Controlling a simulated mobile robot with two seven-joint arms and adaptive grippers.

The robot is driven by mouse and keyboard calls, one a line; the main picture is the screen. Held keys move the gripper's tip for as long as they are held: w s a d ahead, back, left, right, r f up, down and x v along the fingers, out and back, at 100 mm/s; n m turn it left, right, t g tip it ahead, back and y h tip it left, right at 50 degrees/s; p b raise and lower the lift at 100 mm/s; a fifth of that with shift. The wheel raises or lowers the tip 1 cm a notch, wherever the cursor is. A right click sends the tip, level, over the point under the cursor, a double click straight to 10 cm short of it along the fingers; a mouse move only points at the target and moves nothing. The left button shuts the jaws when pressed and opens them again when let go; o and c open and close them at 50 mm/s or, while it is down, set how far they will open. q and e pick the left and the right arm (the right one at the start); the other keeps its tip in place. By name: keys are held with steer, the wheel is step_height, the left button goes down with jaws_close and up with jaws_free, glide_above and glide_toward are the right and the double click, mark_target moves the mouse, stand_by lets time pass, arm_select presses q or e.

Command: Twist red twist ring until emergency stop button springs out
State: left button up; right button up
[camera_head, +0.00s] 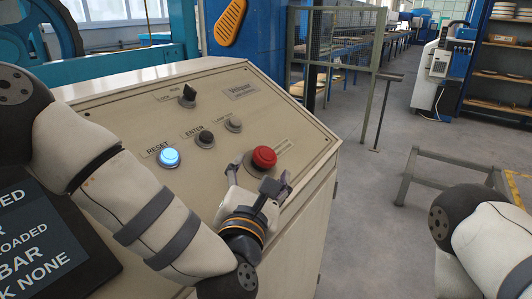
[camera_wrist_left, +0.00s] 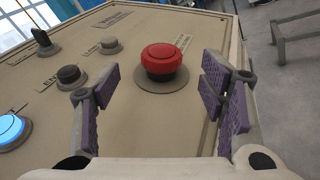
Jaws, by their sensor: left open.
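The red emergency stop button (camera_head: 264,157) stands on a round grey base at the right part of the sloped cream control panel (camera_head: 130,100). In the left wrist view the red button (camera_wrist_left: 161,60) sits ahead of my left gripper, roughly midway between its fingers. A red ring shows around the lower part of its cap. My left gripper (camera_head: 258,177) is open, with its purple-padded fingers (camera_wrist_left: 155,105) apart and nothing between them. The fingers appear short of the button; contact is not visible. My right arm is at the right edge of the head view, its gripper out of frame.
Left of the red button are a lit blue RESET button (camera_head: 168,158), a dark ENTER button (camera_head: 206,138), a grey button (camera_head: 233,125) and a black selector knob (camera_head: 188,93). A dark screen (camera_head: 40,240) is at lower left. Open floor lies right of the cabinet.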

mark_target(264, 159)
arm_select(q)
steer(key=w, duration=0.5)
steer(key=w+d, duration=0.1)
steer(key=w, duration=0.1)
steer(key=shift+w+f, duration=0.15)
steer(key=shift+w, duration=0.2)
steer(key=shift+c, duration=0.4)
steer(key=c, duration=1.1)
